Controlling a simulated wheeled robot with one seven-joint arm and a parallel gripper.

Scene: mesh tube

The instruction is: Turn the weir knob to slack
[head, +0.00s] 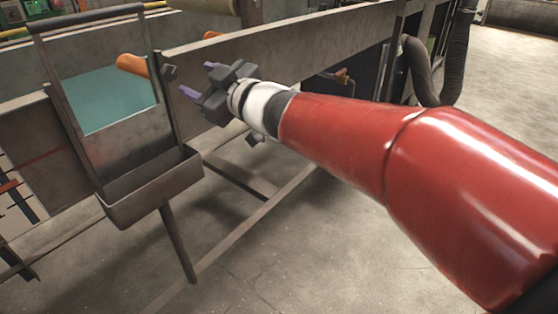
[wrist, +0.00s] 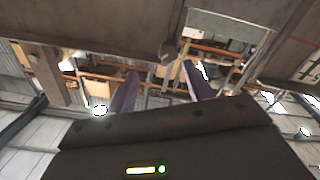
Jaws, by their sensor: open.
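A small dark knob (head: 169,72) sits on the side of the metal frame, just right of an orange rounded handle (head: 132,65). No label shows, so I cannot tell for certain which is the weir knob. My gripper (head: 200,79) is to the right of the dark knob, with its purple fingers apart and nothing between them. In the wrist view, the fingers of my gripper (wrist: 160,70) are spread. A dark knob-like piece (wrist: 168,50) shows beyond them, roughly between the tips and apart from them.
A long metal rail (head: 300,50) runs behind my gripper. Crossing struts (head: 240,180) lie below. Dark hoses (head: 420,70) hang at the right. Open floor (head: 510,90) lies beyond.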

